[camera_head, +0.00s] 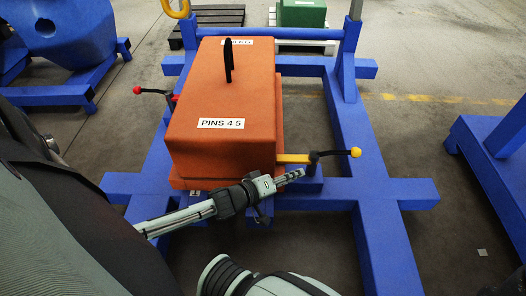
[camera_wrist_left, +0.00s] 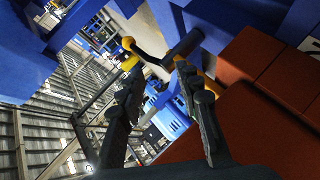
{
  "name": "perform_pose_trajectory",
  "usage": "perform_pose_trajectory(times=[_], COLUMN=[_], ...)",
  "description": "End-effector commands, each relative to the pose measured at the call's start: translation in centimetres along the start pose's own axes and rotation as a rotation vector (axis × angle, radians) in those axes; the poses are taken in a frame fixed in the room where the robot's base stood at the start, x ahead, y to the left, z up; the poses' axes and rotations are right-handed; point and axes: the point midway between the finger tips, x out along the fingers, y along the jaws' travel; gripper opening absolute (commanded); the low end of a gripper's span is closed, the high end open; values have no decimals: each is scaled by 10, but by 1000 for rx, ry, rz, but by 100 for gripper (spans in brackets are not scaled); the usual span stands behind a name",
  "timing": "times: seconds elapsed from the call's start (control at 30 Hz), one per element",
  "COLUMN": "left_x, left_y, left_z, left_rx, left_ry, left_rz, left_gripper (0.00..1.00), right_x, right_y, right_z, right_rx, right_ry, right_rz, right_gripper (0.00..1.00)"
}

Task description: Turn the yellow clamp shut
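The yellow clamp (camera_head: 293,158) sits at the front right of the orange block (camera_head: 225,118). Its black handle (camera_head: 333,153) points right and ends in a yellow ball (camera_head: 356,152). In the left wrist view the yellow ball (camera_wrist_left: 127,43) and the black handle (camera_wrist_left: 147,56) show just past the fingertips. My left gripper (camera_head: 301,173) is just in front of the clamp in the head view. In the left wrist view its two fingers (camera_wrist_left: 156,66) are apart with nothing held between them. Whether a fingertip touches the handle I cannot tell. My right gripper is not in view.
The block, labelled "PINS 4 5", rests on a blue frame (camera_head: 375,200). A red-balled clamp (camera_head: 150,91) is on its left side. A black handle (camera_head: 228,60) stands on its top. More blue fixtures stand left and right; grey floor (camera_head: 465,215) lies between.

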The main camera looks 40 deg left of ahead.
Motion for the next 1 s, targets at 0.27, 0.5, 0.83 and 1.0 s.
perform_pose_trajectory(times=[0.27,0.5,0.83,1.0], left_x=[-28,-61,-86,-87], left_y=[-6,-17,-26,-27], left_z=[-9,-7,-2,-1], left_rx=[276,490,625,633], left_ry=[18,-71,-178,-184], left_rz=[-246,-444,-556,-560], left_gripper=[34,34,34,34], right_x=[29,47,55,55], right_y=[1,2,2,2], right_z=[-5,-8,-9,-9], right_rx=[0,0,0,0], right_ry=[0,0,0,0], right_rz=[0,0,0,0], right_gripper=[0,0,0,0])
